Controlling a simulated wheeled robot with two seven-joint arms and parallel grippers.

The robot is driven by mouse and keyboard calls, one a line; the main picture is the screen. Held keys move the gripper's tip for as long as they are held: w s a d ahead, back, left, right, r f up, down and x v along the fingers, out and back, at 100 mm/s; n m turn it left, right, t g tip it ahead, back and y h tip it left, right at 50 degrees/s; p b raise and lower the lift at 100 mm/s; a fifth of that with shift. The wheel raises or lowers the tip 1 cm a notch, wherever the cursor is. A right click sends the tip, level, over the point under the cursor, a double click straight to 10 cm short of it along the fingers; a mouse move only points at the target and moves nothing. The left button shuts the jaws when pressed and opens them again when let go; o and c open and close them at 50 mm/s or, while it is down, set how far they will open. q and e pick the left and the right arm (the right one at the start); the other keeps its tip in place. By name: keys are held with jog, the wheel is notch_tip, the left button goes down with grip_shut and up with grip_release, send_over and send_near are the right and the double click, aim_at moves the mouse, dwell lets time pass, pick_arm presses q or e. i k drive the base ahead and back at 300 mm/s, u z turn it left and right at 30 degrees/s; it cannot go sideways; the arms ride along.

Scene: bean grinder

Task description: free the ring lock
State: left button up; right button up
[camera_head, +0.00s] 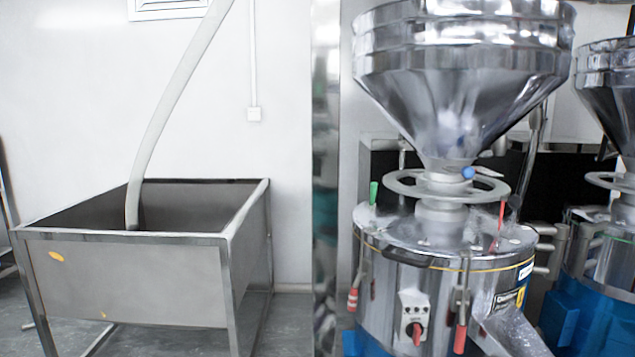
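A bean grinder stands at the right, with a shiny steel hopper (460,75) above a round steel body (385,262). A grey metal ring (405,188) with spokes sits level around the neck under the hopper. A blue knob (468,173) shows at the neck, just above the ring. A green-handled lever (373,192) and a red-handled lever (502,214) stand up near the ring's left and right sides. I cannot tell which of these parts is the ring lock. Neither of my grippers is in view.
Red-handled clamps (461,338) and a control box (413,318) with a red switch are on the grinder's front, beside a chute (515,332). A second grinder (605,255) stands close at right. A steel bin (125,283) with a hose (170,100) stands left.

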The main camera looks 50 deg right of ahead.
aim_at(373, 188)
jog(key=i, duration=2.8)
jog(key=z, duration=3.5)
jog(key=k, duration=0.5)
jog(key=u, duration=1)
jog(key=i, duration=0.55)
jog(key=z, duration=0.25)
